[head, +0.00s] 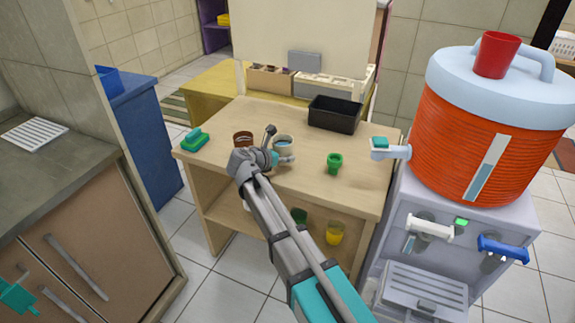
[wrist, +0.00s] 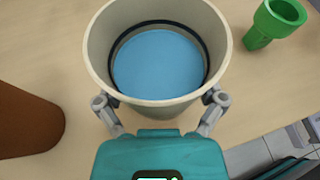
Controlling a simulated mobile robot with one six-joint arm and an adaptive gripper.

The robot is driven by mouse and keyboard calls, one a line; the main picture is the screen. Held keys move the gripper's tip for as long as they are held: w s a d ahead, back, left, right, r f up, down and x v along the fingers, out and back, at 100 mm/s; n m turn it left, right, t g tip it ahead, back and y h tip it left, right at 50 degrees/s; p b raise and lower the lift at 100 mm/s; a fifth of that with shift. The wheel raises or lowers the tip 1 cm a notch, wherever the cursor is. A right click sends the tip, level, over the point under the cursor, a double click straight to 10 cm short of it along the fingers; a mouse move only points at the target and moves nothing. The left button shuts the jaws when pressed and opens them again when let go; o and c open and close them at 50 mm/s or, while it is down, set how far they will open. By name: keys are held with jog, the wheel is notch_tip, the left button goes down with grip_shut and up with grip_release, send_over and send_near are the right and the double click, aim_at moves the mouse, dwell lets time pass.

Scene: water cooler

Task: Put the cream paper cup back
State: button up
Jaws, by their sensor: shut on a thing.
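The cream paper cup (head: 284,143) is over the wooden table, right of the brown cup. In the wrist view the cream cup (wrist: 101,55) is upright, with blue liquid inside and a dark ring near its inner wall. My gripper (wrist: 160,104) has one finger on each side of the cup and is shut on it. In the head view my gripper (head: 274,157) reaches in from the front. I cannot tell whether the cup's base touches the table; its underside is hidden.
A brown cup (head: 243,138) stands close on the left, a green cup (head: 334,163) to the right. A green sponge-like thing (head: 195,139) lies at the table's left edge. A black tray (head: 334,115) stands at the back. The orange cooler (head: 470,140) is at the right.

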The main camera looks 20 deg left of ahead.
jog(key=shift+f+b, duration=1.1)
jog(key=shift+f, duration=0.3)
jog(key=shift+f, duration=0.15)
jog(key=o, duration=1)
jog(key=shift+c, duration=0.2)
jog(key=shift+r, duration=0.2)
jog(key=shift+s+r, duration=0.15)
jog(key=shift+s, duration=0.15)
jog(key=p+v, duration=0.4)
jog(key=v, duration=0.7)
jog(key=shift+s+p, duration=0.2)
jog(key=shift+p, duration=0.1)
jog(key=shift+a, duration=0.15)
